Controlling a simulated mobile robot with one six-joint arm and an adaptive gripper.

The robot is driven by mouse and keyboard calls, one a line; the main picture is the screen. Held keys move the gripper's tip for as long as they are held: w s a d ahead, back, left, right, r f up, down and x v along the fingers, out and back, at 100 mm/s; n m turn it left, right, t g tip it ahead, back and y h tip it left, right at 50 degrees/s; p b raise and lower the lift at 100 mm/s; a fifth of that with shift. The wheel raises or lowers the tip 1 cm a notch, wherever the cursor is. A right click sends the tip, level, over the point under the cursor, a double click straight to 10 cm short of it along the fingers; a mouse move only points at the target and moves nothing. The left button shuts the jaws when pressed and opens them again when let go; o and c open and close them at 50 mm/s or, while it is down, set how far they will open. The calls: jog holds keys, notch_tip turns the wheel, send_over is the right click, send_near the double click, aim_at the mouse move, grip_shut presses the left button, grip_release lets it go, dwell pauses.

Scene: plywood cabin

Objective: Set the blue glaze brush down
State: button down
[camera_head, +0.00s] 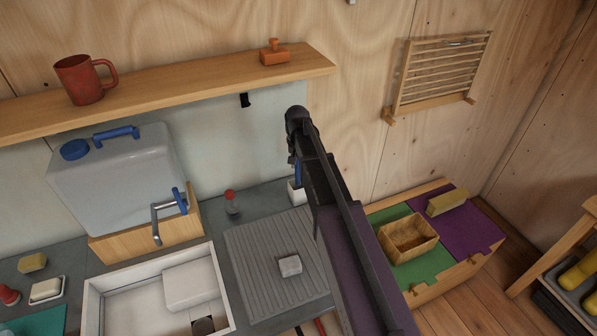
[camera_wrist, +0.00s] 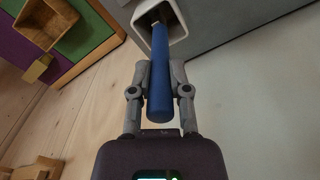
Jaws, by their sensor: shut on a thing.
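The blue glaze brush (camera_wrist: 160,90) is a thick blue rod in the middle of the wrist view. My gripper (camera_wrist: 160,70) is shut on it, with one grey finger on each side. The brush's far end reaches into the mouth of a square white holder (camera_wrist: 181,42); whether it touches the bottom is hidden. In the head view a small blue piece of the brush (camera_head: 297,171) shows beside my dark arm, just above the white holder (camera_head: 296,196), which is partly covered by my arm.
The holder stands on the grey counter, beside the ribbed drainboard (camera_head: 262,262) with a light block (camera_head: 290,265). A red-capped bottle (camera_head: 231,202) stands to the left. A wooden shelf (camera_head: 200,85) is above. A low chest (camera_head: 455,262) bearing a wooden box (camera_head: 408,238) is right.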

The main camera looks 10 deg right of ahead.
aim_at(298, 183)
jog(key=shift+f+b, duration=1.4)
jog(key=shift+f, duration=0.35)
jog(key=c, duration=0.6)
grip_release()
jog(key=shift+r, duration=0.2)
notch_tip(298, 183, up, 12)
jog(key=p, duration=1.2)
jog(key=s+n, duration=0.1)
jog(key=s, duration=0.7)
jog(key=s+n, duration=0.1)
jog(key=s, duration=0.7)
jog(key=s+n, duration=0.1)
jog(key=s, duration=0.7)
jog(key=shift+d+n, duration=0.2)
jog(key=shift+n, duration=0.2)
